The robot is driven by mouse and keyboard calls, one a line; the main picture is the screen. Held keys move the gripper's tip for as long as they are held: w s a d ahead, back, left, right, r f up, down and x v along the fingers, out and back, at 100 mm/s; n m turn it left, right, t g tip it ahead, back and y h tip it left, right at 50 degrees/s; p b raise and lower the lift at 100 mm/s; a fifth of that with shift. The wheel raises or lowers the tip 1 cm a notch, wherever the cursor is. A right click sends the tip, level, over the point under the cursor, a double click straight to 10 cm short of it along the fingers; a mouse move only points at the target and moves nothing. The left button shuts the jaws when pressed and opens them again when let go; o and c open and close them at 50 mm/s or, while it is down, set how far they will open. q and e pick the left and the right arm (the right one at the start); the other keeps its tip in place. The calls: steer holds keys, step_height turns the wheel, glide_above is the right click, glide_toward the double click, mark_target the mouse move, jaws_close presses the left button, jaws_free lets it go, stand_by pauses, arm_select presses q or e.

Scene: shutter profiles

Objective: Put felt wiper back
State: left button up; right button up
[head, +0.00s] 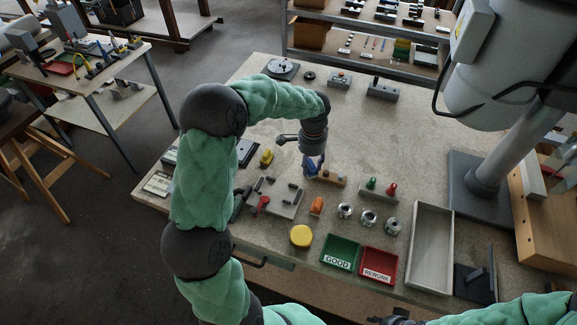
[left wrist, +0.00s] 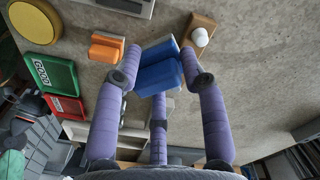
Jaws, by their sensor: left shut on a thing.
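My left gripper (head: 313,166) is low over the bench, its purple fingers shut on a blue block. In the left wrist view the blue block (left wrist: 160,78) sits between the fingertips (left wrist: 160,72); I take it to be the felt wiper. A wooden strip with a white knob (left wrist: 202,36) lies right beside the block. The strip (head: 331,181) also shows below the gripper in the head view. Whether the block touches the strip or bench is hidden by the fingers.
An orange block (head: 316,205), several metal fittings (head: 368,217) and green and red knobs (head: 390,190) stand nearby. In front are a yellow disc (head: 301,236), the GOOD tray (head: 340,252), the REWORK tray (head: 378,265) and a long grey tray (head: 430,246). The bench behind is mostly clear.

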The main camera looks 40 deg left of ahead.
arm_select(q)
steer(key=s+a+r+m+p, duration=0.1)
steer(key=s+a+m, duration=0.15)
steer(key=a, duration=0.55)
steer(key=s+a+r+m, duration=0.1)
steer(key=a+r+m, duration=0.15)
steer(key=a, duration=0.45)
steer(key=s+a+r+m+p, duration=0.1)
steer(key=a+m, duration=0.2)
steer(key=a, duration=0.5)
steer(key=shift+w+d+f+b, duration=0.45)
steer(key=shift+w+d+f, duration=0.7)
steer(key=shift+d+f, duration=0.5)
steer(key=shift+w+d+f+b, duration=0.4)
steer(key=shift+w+d+f, duration=0.85)
steer(key=shift+d, duration=0.75)
steer(key=shift+w+d+f+b, duration=0.45)
steer(key=shift+w+d+f, duration=0.55)
steer(key=shift+d+f, duration=0.75)
steer(key=f, duration=0.2)
steer(key=d+f+b, duration=0.1)
steer(key=shift+w+f, duration=0.25)
steer(key=shift+w, duration=0.05)
steer(key=shift+f, duration=0.2)
